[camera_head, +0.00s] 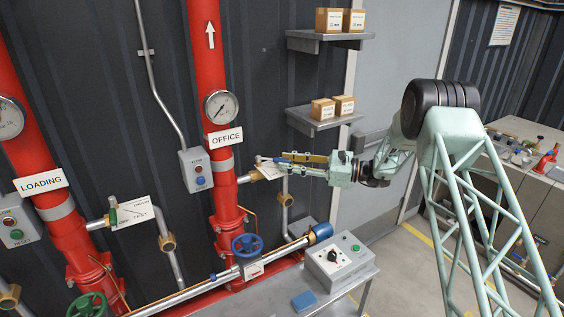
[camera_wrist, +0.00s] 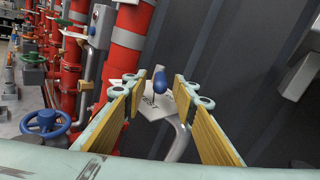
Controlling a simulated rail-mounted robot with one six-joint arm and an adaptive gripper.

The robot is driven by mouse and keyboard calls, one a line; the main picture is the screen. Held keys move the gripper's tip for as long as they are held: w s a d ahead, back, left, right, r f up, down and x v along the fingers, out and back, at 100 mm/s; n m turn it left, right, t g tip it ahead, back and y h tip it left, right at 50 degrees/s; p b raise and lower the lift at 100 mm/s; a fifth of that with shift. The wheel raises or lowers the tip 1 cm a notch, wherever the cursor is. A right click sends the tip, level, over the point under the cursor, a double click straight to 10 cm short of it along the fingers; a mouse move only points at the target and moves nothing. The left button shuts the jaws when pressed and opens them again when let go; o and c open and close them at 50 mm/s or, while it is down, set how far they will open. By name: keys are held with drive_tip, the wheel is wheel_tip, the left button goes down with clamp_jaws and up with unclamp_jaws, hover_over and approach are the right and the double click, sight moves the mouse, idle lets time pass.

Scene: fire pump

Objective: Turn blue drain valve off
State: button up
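A blue handwheel (camera_head: 247,245) is on the low pipe at the foot of the OFFICE riser; it also shows at the left of the wrist view (camera_wrist: 45,122). A blue-ended valve handle (camera_wrist: 159,82) above a white tag (camera_wrist: 155,104) lies ahead between my fingertips. In the head view my gripper (camera_head: 284,162) is beside the brass side valve (camera_head: 257,175) of the OFFICE riser, with its fingers partly covering the handle there. My gripper is open, its yellow-padded fingers wide apart and nothing held. I cannot tell whether the fingers touch the valve.
The red OFFICE riser (camera_head: 224,180) stands left of my gripper, with a grey switch box (camera_head: 196,170) behind it. A control box (camera_head: 340,258) sits on the low bench. Shelves with cartons (camera_head: 320,109) hang on the wall above.

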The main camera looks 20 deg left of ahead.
sight(274, 160)
drive_tip(key=shift+s+a, duration=0.1)
drive_tip(key=shift+a, duration=1.1)
clamp_jaws()
